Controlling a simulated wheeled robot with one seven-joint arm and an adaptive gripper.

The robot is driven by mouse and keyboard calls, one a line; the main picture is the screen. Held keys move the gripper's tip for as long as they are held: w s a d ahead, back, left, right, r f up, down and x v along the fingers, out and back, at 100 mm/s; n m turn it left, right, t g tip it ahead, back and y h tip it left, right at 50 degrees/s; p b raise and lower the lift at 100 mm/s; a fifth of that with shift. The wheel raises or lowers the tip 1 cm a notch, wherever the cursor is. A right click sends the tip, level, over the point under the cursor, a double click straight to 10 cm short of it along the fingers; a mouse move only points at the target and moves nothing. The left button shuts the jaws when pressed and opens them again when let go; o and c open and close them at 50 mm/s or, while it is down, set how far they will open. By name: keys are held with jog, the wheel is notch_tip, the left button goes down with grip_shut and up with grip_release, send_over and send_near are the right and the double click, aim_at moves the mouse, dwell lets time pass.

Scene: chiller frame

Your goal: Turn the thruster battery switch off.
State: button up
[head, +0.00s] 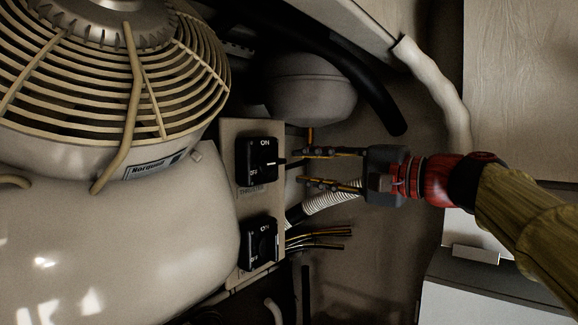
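Two black rotary switches sit one above the other on a beige panel (238,205). The upper switch (257,160) shows ON at its top and OFF at its lower left, and its handle appears to lie sideways. The lower switch (258,243) has similar marks, and its handle looks more upright. My gripper (301,167) points left from the right, at about the upper switch's height. Its fingers are apart with nothing between them. I cannot tell whether a fingertip touches the switch.
A fan with a cage guard (120,85) and a large pale tank (110,240) fill the left. A grey rounded vessel (310,88) and a black hose (375,85) are above my gripper. A ribbed white conduit (325,203) and loose wires (320,236) lie below it.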

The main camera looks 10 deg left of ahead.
jog(key=v, duration=0.3)
jog(key=shift+s+d, duration=0.15)
jog(key=shift+d, duration=0.05)
jog(key=d+f+h, duration=0.3)
jog(key=f+h, duration=0.1)
jog(key=f, duration=0.8)
jog(key=d+f+h, duration=0.3)
jog(key=d+f, duration=0.1)
jog(key=f, duration=0.8)
jog(key=s+d+f+n+h, duration=0.2)
jog(key=s+d+f+h, duration=0.2)
jog(key=s+d+f, duration=0.5)
jog(key=s+d+f+n+g+h, duration=0.1)
jog(key=s+d+f+h, duration=0.4)
jog(key=s+d+f, duration=0.5)
jog(key=s+f+n, duration=0.1)
jog(key=s+f, duration=0.2)
jog(key=s, duration=0.3)
jog(key=shift+d+f+h, duration=0.3)
jog(key=shift+w, duration=0.1)
